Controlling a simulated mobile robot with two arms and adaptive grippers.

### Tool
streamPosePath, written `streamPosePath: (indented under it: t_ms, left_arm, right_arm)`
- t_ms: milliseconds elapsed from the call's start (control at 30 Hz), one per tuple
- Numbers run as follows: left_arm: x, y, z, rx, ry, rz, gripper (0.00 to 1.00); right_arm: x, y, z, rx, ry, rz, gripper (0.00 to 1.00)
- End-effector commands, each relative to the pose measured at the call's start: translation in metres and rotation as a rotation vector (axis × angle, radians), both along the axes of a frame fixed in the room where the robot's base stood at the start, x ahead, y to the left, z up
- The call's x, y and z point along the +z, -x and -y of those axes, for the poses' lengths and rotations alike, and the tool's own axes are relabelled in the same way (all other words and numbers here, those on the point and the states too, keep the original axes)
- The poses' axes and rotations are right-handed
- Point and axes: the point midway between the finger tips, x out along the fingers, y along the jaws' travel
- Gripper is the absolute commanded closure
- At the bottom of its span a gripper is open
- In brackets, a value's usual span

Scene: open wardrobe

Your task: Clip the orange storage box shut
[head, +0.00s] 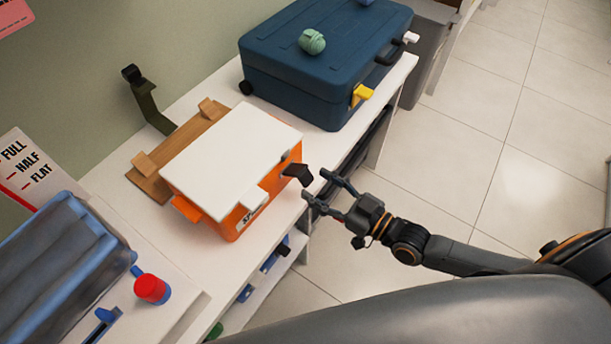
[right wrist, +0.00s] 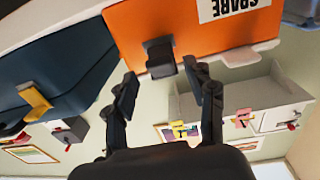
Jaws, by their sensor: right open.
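The orange storage box (head: 228,229) stands on the white bench with its white lid (head: 232,150) lying flat over the top. A black clip (head: 298,174) sticks out from its front near the right end. My right gripper (head: 315,184) is open and empty just in front of the black clip. In the right wrist view, the orange front (right wrist: 190,28) and the black clip (right wrist: 160,57) lie just beyond the open fingers (right wrist: 160,76). My left gripper is not in view.
A blue case (head: 325,55) with a green ball-like item (head: 312,41) on top stands behind to the right. A wooden board (head: 168,172) lies behind the box. A blue bin (head: 60,265) and a red-topped item (head: 152,288) are at left. Open floor is at right.

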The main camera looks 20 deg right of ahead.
Motion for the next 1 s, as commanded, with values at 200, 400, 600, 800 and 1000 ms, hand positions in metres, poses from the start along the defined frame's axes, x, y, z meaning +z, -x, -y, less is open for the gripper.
streamPosePath:
  t_ms: [200, 400, 600, 800, 1000]
  left_arm:
    - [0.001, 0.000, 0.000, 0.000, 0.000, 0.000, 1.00]
    - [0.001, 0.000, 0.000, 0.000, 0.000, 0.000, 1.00]
    - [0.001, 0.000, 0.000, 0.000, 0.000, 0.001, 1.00]
    - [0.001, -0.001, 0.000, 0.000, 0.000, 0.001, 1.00]
    - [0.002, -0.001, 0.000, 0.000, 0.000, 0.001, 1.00]
  right_arm:
    - [0.001, -0.027, -0.020, 0.000, -0.002, 0.000, 0.45]
    - [0.000, -0.034, -0.025, 0.001, -0.001, -0.001, 0.45]
    - [0.000, -0.034, -0.025, 0.001, 0.000, -0.001, 0.45]
    - [0.000, -0.034, -0.025, 0.001, 0.000, -0.001, 0.78]
    - [0.000, -0.034, -0.025, 0.001, 0.000, -0.002, 0.94]
